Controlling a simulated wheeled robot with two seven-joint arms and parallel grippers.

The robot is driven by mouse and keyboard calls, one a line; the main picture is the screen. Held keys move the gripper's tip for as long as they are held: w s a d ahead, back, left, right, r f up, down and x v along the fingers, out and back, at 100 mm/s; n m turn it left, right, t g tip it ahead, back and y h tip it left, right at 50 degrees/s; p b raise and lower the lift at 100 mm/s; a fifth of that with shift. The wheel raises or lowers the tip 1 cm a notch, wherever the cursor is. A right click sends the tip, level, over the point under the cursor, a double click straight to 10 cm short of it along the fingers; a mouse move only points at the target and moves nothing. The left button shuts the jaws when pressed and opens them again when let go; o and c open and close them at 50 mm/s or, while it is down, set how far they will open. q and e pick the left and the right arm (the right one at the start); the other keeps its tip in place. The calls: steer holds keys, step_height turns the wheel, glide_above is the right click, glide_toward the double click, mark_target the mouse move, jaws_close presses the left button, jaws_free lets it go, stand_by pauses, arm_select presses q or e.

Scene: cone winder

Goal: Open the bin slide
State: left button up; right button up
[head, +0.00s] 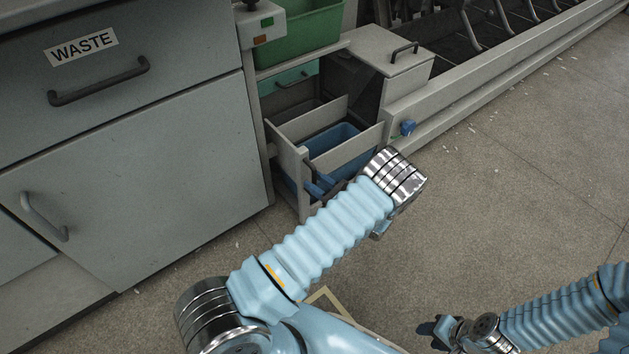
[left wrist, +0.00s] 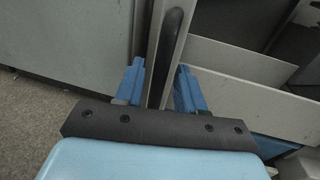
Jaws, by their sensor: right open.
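The bin slide is a pull-out frame with a pale front panel (head: 289,172), and it stands out from the cabinet under the counter. A blue bin (head: 335,142) sits inside it. The dark upright handle (left wrist: 172,48) on the front panel shows in the left wrist view. My left gripper (head: 318,186) is at this front, low down. Its blue fingers (left wrist: 159,88) lie on either side of the handle and panel edge; whether they press on it I cannot tell. My right gripper (head: 430,330) is open and empty at the lower right, well away from the slide.
A grey cabinet with a WASTE label (head: 81,46) and handles stands to the left. A green bin (head: 303,28) sits above the slide. The floor (head: 500,215) to the right is clear apart from small scraps.

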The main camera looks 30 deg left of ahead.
arm_select(q)
steer(key=shift+w+a, duration=0.1)
steer(key=shift+a, duration=0.5)
jaws_close()
steer(key=shift+d, duration=0.1)
steer(key=s+d+b, duration=0.1)
steer(key=s+d, duration=0.3)
steer(key=d, duration=0.6)
steer(key=s+d+b, duration=0.1)
steer(key=s+d, duration=0.3)
steer(key=d, duration=0.5)
steer(key=shift+d+b, duration=0.35)
steer(key=shift+s+d, duration=0.1)
steer(key=shift+s, duration=0.05)
jaws_free()
